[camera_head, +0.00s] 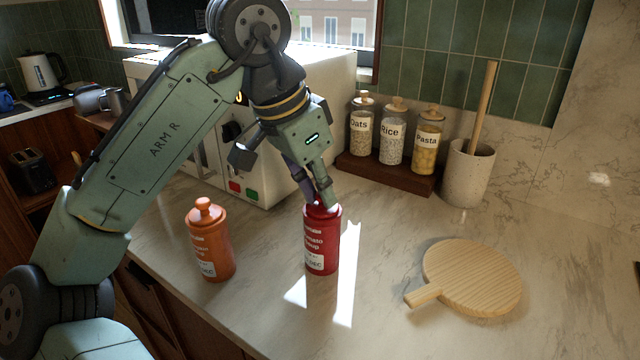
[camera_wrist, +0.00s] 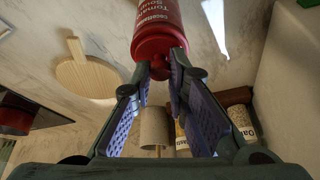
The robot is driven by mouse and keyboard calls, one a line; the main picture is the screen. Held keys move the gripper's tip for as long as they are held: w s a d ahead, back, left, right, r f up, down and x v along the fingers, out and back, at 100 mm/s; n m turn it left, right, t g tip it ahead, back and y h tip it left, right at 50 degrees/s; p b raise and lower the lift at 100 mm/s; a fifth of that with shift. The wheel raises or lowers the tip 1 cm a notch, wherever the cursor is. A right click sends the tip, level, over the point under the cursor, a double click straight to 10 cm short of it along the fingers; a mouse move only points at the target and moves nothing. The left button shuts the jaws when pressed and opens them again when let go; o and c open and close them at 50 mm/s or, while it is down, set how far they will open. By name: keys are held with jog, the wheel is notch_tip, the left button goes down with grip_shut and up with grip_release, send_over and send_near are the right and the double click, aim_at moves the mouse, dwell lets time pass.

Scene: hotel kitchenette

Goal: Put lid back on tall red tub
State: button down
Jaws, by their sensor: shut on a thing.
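The tall red tub (camera_head: 321,246) stands upright on the counter in the head view, with a "Tomato Soup" label. It also shows at the top of the wrist view (camera_wrist: 160,14). The red lid (camera_wrist: 158,43) is at the mouth of the tub, in line with it. I cannot tell if it is fully seated. My gripper (camera_head: 320,201) points down at the tub's top, its fingertips closed on the lid's knob. The fingers partly hide the lid in the head view.
An orange lidded tub (camera_head: 210,243) stands to the left. A round wooden board (camera_head: 473,278) lies to the right. Behind are jars (camera_head: 392,137) on a dark wooden stand (camera_head: 385,174), a utensil crock (camera_head: 467,175) and a white microwave (camera_head: 270,165). The counter's front is clear.

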jog(key=c, duration=1.5)
grip_release()
jog(key=shift+o, duration=0.2)
jog(key=o, duration=0.5)
jog(key=shift+c, duration=0.2)
jog(key=shift+r, duration=0.15)
notch_tip(320, 180, up, 4)
jog(key=p, duration=0.4)
jog(key=shift+r+p, duration=0.25)
jog(key=shift+p, duration=0.1)
jog(key=shift+r+p, duration=0.35)
jog(key=shift+r, duration=0.75)
jog(key=shift+c, duration=0.5)
